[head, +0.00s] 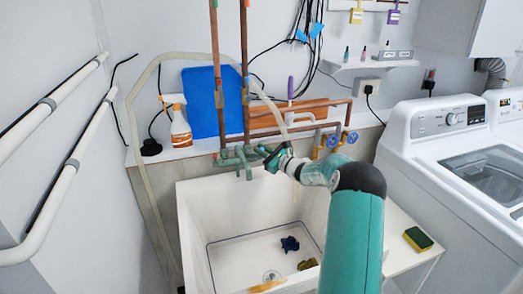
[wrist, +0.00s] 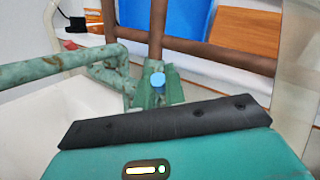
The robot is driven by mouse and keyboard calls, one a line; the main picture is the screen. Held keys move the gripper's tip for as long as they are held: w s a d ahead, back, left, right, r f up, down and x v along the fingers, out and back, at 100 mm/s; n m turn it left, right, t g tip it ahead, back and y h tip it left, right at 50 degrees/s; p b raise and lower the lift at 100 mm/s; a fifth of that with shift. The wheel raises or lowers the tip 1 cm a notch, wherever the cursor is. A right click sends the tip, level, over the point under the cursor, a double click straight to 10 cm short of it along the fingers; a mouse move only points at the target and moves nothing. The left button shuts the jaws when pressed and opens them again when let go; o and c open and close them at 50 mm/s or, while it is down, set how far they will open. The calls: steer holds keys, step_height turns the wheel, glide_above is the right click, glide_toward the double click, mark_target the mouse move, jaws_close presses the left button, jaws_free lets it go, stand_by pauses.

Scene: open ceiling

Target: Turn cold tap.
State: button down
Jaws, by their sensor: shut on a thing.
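The cold tap (wrist: 157,81) shows in the wrist view as a round blue cap on green, weathered copper pipework, just beyond my gripper (wrist: 158,97). In the head view my arm reaches over the sink to the green mixer pipework (head: 238,158) at the back wall. My gripper (head: 263,152) is at the right end of that pipework and is shut on the cold tap. The tap's handle is mostly hidden by the gripper in the head view, so its angle cannot be told.
A white sink (head: 210,205) lies below, with dark blue and yellowish cloths inside. Two blue-handled valves (head: 352,137) are on pipes to the right. A spray bottle (head: 177,121) and a blue board (head: 204,102) stand behind. A washing machine (head: 440,130) is at right.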

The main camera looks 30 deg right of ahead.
steer(key=shift+s+a+f+n+t+y, duration=0.15)
steer(key=shift+s+f+n+t+y, duration=0.25)
steer(key=shift+f+n+t+y, duration=0.8)
steer(key=shift+s+a+f+n+t+y, duration=0.1)
steer(key=shift+s+f+n+t+y, duration=0.35)
steer(key=shift+n+y, duration=1.45)
steer(key=shift+s+a+f+n+t+y, duration=0.15)
steer(key=shift+s+f+n+t+y, duration=0.25)
steer(key=shift+f+n+t+y, duration=0.75)
steer(key=shift+r+n+g+y, duration=0.35)
steer(key=shift+r+n, duration=0.15)
steer(key=shift+n, duration=0.25)
steer(key=c, duration=1.5)
jaws_free()
steer(key=shift+s+d+f, duration=0.1)
steer(key=shift+f, duration=0.05)
steer(key=v, duration=0.7)
steer(key=shift+f, duration=0.1)
